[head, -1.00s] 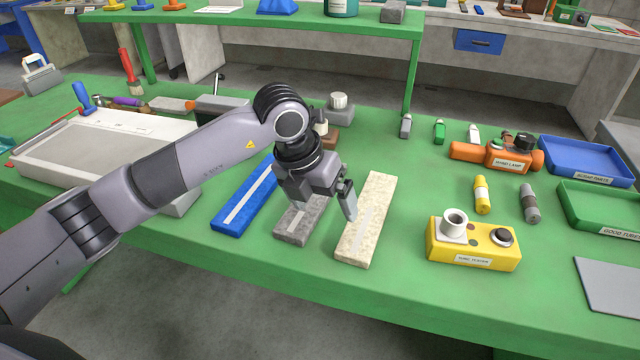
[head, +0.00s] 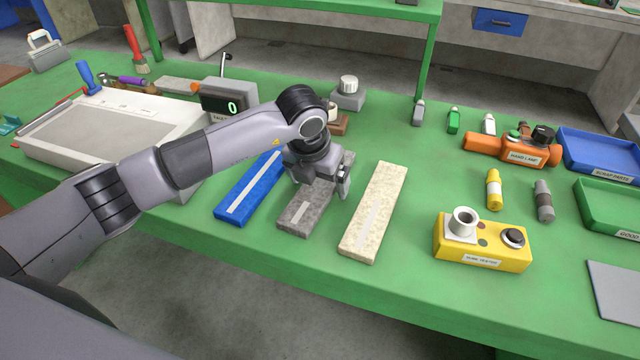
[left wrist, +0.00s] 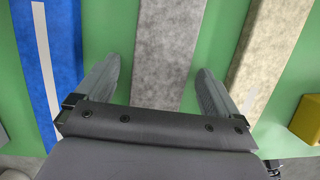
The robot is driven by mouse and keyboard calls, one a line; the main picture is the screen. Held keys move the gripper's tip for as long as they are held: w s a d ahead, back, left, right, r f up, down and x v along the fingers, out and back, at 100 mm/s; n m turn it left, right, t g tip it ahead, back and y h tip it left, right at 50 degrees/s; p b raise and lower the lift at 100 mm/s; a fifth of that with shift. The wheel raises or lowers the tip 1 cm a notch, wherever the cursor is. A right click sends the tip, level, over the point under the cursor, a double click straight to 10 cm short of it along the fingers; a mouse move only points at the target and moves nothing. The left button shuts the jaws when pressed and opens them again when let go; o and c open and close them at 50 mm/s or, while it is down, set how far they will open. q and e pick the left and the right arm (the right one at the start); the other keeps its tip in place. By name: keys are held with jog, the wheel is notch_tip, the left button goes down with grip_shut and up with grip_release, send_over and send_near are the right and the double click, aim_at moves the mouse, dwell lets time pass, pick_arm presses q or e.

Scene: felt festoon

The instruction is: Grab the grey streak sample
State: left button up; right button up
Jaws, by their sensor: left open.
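The grey streak sample (head: 302,215) is a long grey felt-like bar with a light streak. It lies flat on the green table between a blue bar and a cream bar. My left gripper (head: 340,188) is over its middle, pointing down, and hides part of it. In the left wrist view the grey sample (left wrist: 168,50) runs between the two open fingers of the gripper (left wrist: 158,85), with green table showing on both sides. Nothing is held. My right gripper is not in view.
The blue bar (head: 235,200) lies close on the left and the cream bar (head: 375,210) close on the right. A yellow tube tester (head: 485,250) stands further right. Green table (head: 420,180) is clear between the cream bar and the tester.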

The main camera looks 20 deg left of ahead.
pick_arm(q)
jog(key=c, duration=1.1)
jog(key=shift+r, duration=0.15)
